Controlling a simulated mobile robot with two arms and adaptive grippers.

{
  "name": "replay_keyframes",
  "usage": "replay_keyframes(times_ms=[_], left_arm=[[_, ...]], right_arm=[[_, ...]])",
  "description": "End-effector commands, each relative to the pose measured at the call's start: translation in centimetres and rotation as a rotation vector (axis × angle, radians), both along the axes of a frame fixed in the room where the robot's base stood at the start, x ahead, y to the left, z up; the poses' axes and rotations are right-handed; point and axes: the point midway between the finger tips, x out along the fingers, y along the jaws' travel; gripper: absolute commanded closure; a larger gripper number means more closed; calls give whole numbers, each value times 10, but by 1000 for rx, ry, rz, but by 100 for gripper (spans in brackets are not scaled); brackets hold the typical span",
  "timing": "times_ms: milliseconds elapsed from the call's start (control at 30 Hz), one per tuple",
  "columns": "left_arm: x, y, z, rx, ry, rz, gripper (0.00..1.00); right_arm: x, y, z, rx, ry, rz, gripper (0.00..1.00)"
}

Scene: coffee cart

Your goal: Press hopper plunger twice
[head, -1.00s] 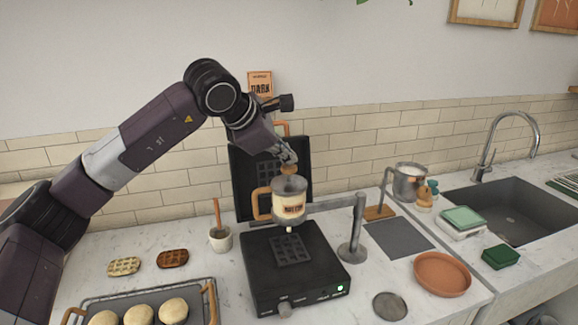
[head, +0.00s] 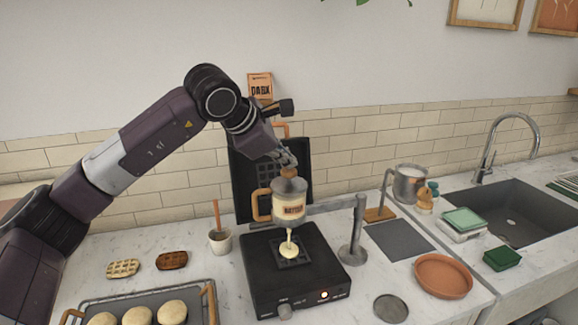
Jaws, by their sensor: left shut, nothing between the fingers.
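The batter hopper (head: 289,207), a pale labelled canister with a wooden handle, hangs on a grey stand (head: 355,232) over the open black waffle iron (head: 297,270). My left gripper (head: 287,167) is shut and empty, its fingertips on the hopper's plunger (head: 289,173), which sits low at the lid. Cream batter (head: 288,250) runs from the nozzle and pools on the lower plate. The iron's light shows red. My right gripper is not in view.
A cup with a wooden-handled tool (head: 220,238) and two waffles (head: 172,260) lie left of the iron. A tray of round buns (head: 137,314) is at front left. A terracotta dish (head: 443,275) and the sink (head: 515,210) are to the right.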

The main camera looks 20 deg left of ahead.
Motion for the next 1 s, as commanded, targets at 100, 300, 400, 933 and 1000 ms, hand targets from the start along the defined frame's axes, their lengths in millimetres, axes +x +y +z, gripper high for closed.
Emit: replay_keyframes(times_ms=[100,300,400,933,1000], left_arm=[[0,1,1,2,5,1,100],[0,1,14,1,4,1,100],[0,1,20,1,3,0,100],[1,0,29,0,1,-1,100],[1,0,36,0,1,-1,100]], right_arm=[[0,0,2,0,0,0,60],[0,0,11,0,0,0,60],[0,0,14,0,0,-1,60],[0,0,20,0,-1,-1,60],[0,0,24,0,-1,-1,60]])
